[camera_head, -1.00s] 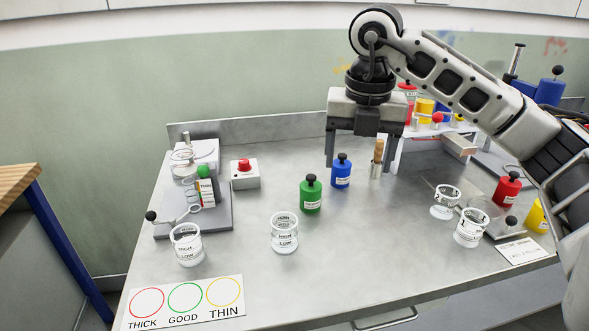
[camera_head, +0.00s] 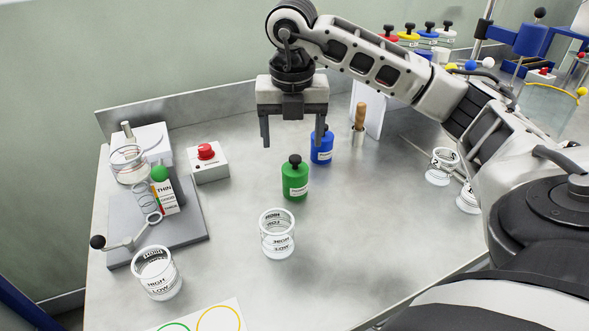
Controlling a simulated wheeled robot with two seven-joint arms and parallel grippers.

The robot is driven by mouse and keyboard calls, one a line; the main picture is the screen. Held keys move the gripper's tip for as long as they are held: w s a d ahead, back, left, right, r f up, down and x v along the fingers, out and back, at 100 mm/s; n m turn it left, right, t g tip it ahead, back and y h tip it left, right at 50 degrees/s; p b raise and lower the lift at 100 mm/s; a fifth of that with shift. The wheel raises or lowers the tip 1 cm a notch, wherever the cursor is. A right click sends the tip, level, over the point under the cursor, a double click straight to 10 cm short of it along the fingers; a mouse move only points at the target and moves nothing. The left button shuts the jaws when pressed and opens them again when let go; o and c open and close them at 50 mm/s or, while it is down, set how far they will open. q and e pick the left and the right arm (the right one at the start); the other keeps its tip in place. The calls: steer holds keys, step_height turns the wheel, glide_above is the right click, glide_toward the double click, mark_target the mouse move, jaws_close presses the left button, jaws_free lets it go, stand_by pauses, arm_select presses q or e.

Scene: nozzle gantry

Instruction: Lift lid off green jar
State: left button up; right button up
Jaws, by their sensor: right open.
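The green jar (camera_head: 295,183) stands upright near the middle of the steel table. Its black knobbed lid (camera_head: 295,161) sits on top of it. My right gripper (camera_head: 293,143) is open and empty, fingers pointing down, with the jar's lid showing just below the gap between its fingertips. I cannot tell how far the fingers are from the lid in depth. One finger overlaps the blue jar (camera_head: 321,151) in the picture, partly hiding its lid. My left gripper is not in view.
A glass beaker (camera_head: 277,236) stands in front of the green jar. A red-button box (camera_head: 207,163) and a grey stand (camera_head: 185,238) are at left. A wooden-handled tool (camera_head: 359,118) stands right of the blue jar. Open table lies between jar and right beakers (camera_head: 441,167).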

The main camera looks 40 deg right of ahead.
mark_target(295, 158)
steer(key=shift+w+d+f, duration=0.1)
steer(key=shift+d+f, duration=0.1)
steer(key=shift+f, duration=0.9)
steer(key=shift+w+d+f, duration=0.1)
steer(key=shift+d+f, duration=0.15)
steer(key=shift+f, duration=0.85)
steer(key=shift+w+d+f, duration=0.1)
steer(key=shift+d+f, duration=0.1)
steer(key=shift+f, duration=0.9)
steer(key=c, duration=1)
